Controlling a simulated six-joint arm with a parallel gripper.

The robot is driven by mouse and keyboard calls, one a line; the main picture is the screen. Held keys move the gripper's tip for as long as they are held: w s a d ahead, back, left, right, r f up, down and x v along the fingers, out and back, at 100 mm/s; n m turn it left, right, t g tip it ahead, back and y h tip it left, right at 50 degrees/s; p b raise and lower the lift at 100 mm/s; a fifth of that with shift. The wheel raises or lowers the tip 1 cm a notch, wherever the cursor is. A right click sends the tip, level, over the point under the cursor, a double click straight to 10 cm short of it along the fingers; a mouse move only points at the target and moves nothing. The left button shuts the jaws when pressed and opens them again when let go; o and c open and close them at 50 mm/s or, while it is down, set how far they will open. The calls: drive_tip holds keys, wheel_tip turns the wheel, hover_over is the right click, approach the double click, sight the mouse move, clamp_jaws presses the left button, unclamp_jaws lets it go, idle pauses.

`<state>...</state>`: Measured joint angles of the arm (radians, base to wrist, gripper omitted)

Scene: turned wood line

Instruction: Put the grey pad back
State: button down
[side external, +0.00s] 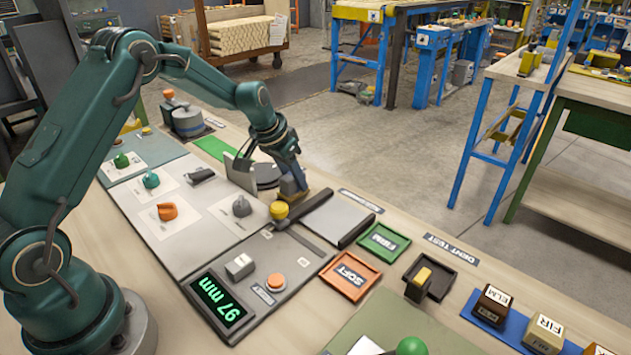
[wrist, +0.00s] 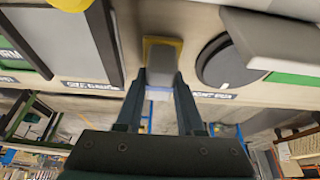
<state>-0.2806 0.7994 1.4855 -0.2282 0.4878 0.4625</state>
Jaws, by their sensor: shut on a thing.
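The grey pad (wrist: 162,58) is a small grey block between my two fingers in the wrist view. Its far end is over a yellow patch (wrist: 150,41) on the bench; I cannot tell whether it touches it. My gripper (wrist: 161,80) is shut on the pad. In the side external view my gripper (side external: 288,168) points down at the far edge of the bench, low over a yellowish spot (side external: 298,198). There the pad is mostly hidden by the gripper.
A dark round plate (side external: 267,176) with an upright grey slab (side external: 240,174) stands close left of my gripper. A yellow knob (side external: 279,210) and a flat grey plate (side external: 335,218) are near. Green FIRM (side external: 384,243) and orange SOFT (side external: 349,277) trays lie right. A display (side external: 217,302) reads 97 mm.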

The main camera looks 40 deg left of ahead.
drive_tip(key=shift+f, duration=0.2)
drive_tip(key=c, duration=0.5)
unclamp_jaws()
drive_tip(key=v, duration=1.2)
drive_tip(key=s+d+r, duration=0.6)
drive_tip(key=s+d, duration=0.1)
drive_tip(key=s, duration=0.4)
drive_tip(key=shift+t, duration=0.5)
drive_tip(key=shift+s+d+f, duration=0.45)
drive_tip(key=shift+s+d, duration=0.05)
drive_tip(key=shift+s, duration=1.35)
drive_tip(key=shift+s+d+f, duration=0.45)
drive_tip(key=shift+s, duration=1.45)
drive_tip(key=shift+s+d+f, duration=0.4)
drive_tip(key=shift+s+d, duration=0.1)
drive_tip(key=shift+s, duration=1.35)
